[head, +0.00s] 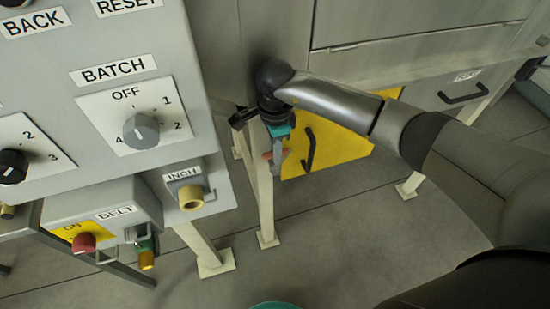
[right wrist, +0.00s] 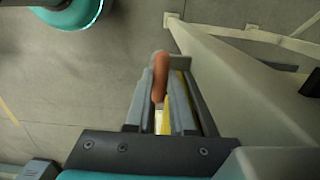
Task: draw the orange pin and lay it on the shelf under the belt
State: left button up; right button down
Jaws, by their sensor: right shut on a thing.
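My right gripper (head: 277,170) hangs fingers down beside a pale machine leg, in front of the yellow panel. It is shut on the orange pin (head: 267,156). In the right wrist view the pin (right wrist: 160,75) shows as a rounded orange-brown piece at the fingertips of the gripper (right wrist: 168,88), with free space and floor around it. The rest of the pin is hidden by the fingers. I cannot make out a shelf under the belt for certain. My left gripper is not in view.
A grey control cabinet (head: 60,110) fills the left, with the BELT box (head: 115,212) and INCH unit (head: 185,188) low on it. A yellow panel (head: 335,143) with a black handle (head: 309,150) is behind my gripper. Pale legs (head: 264,205) stand on open floor (head: 350,240).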

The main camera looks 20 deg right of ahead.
jog(key=shift+r, duration=0.1)
jog(key=shift+r+p, duration=3.2)
jog(key=shift+r, duration=1.25)
notch_tip(320, 180, up, 4)
jog(key=p, duration=0.2)
jog(key=shift+p, duration=0.4)
